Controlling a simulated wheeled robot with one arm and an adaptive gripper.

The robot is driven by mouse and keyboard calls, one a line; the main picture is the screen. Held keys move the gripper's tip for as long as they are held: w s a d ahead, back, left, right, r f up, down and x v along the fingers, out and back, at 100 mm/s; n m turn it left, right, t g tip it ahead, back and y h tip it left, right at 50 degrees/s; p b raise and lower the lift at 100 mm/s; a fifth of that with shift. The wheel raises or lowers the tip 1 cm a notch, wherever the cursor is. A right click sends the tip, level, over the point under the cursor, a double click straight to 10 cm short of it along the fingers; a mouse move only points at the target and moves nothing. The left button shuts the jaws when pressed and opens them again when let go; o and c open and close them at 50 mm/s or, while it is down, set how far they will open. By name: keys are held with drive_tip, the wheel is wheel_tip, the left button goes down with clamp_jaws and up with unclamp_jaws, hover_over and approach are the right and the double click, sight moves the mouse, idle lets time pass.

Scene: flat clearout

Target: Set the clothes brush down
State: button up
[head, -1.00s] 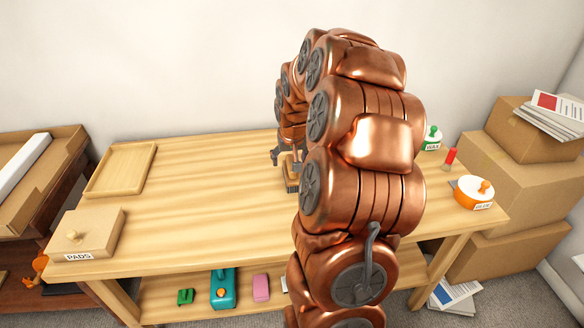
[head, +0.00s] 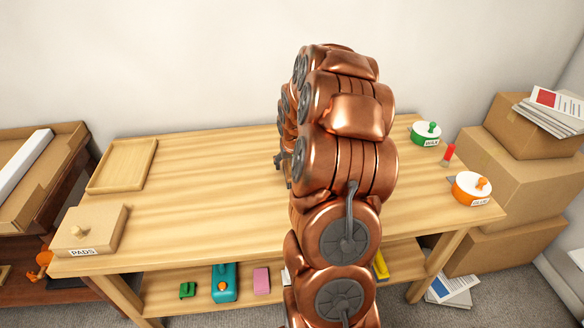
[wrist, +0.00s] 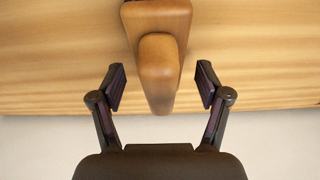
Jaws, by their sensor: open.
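The clothes brush (wrist: 157,75) is brown wood with a rounded handle. In the wrist view it is at the top middle, over the wooden table top (wrist: 60,50), and appears to rest on it. My gripper (wrist: 161,86) is open, with one finger on each side of the handle and a clear gap on both sides. In the head view my arm hides the brush, and only a small part of my gripper shows at the arm's left edge.
On the table (head: 200,200) are a wooden tray (head: 150,165), a PADS box (head: 90,232), a green-lidded WAX tin (head: 425,135), an orange-lidded tin (head: 472,190) and a red-topped item (head: 448,155). The table's left-middle is clear. Cardboard boxes (head: 515,185) stand at right.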

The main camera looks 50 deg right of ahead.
drive_tip(key=shift+w+d+f, duration=0.15)
drive_tip(key=shift+f, duration=0.3)
drive_tip(key=c, duration=1.4)
drive_tip(key=shift+r, duration=0.15)
